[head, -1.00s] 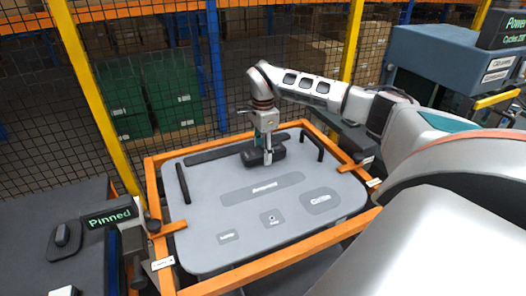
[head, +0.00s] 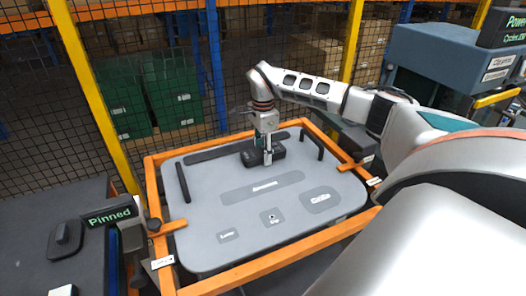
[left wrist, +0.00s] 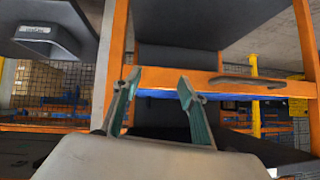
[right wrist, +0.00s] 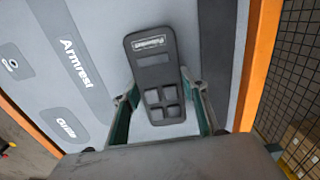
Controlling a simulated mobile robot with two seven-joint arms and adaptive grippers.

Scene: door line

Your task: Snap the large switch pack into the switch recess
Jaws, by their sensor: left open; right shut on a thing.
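The large switch pack (head: 250,158) is a dark block near the far edge of the grey door panel. In the right wrist view the pack (right wrist: 155,72) shows a small white label and several square buttons. My right gripper (head: 266,152) points down at it and is shut on it, one finger on each side in the right wrist view (right wrist: 162,88). The pack covers the panel beneath it, so I cannot see the switch recess or tell whether the pack is seated. My left gripper (left wrist: 158,78) is open and empty, seen only in the left wrist view.
The door panel (head: 200,205) lies in an orange frame (head: 262,270). It has a marked armrest patch (head: 263,186), smaller marked patches and dark bars. A "Pinned" sign (head: 109,216) stands at left. A mesh fence (head: 235,80) is behind.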

